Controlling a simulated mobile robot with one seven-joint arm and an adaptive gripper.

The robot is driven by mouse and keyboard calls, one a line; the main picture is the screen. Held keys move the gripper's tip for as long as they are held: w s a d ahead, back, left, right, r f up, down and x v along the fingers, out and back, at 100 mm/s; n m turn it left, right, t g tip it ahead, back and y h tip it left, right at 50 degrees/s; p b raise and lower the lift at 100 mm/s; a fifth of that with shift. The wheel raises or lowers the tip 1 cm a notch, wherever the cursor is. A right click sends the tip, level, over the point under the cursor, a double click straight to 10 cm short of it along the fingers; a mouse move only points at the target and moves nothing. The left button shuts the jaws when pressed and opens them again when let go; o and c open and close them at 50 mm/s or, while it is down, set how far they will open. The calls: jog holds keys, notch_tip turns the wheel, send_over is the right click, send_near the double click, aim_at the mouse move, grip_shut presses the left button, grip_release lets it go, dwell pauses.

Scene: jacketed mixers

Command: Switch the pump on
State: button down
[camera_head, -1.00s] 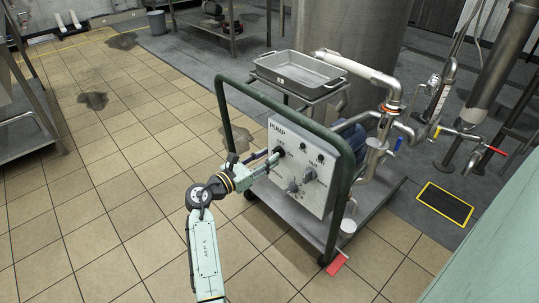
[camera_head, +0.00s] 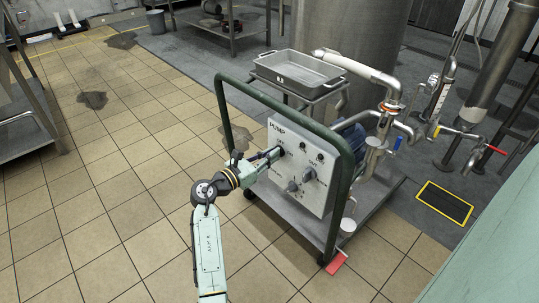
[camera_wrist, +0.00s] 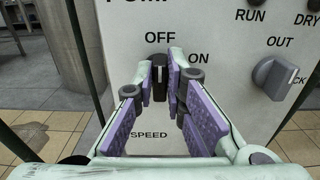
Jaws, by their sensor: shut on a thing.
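The grey pump panel (camera_head: 302,200) is marked PUMP and mounted on a green-framed cart. In the wrist view, a black knob (camera_wrist: 159,82) sits between the labels OFF, above, and ON, to its upper right. Its white mark points up toward OFF. My gripper (camera_wrist: 161,70) is shut on the knob, with a purple-padded finger on each side. In the head view, my gripper (camera_head: 272,156) reaches the panel's upper left and hides most of the knob.
A grey knob marked OUT (camera_wrist: 276,77) is to the right of my gripper. Another panel knob (camera_head: 292,186) sits lower. The cart's green rail (camera_head: 344,185) rises close around the panel. A metal tray (camera_head: 290,72) stands behind.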

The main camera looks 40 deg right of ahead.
dwell(0.5)
jog(key=m+b, duration=0.1)
jog(key=m, duration=0.2)
jog(key=m+b, duration=0.1)
jog(key=m, duration=0.3)
jog(key=m+b, duration=0.1)
jog(key=m, duration=0.2)
jog(key=shift+s+f+m+b, duration=0.35)
jog(key=shift+s+m+b, duration=0.15)
jog(key=shift+m+b, duration=0.75)
jog(key=shift+m, duration=0.65)
jog(key=c, duration=1.6)
grip_release()
jog(key=shift+c, duration=0.2)
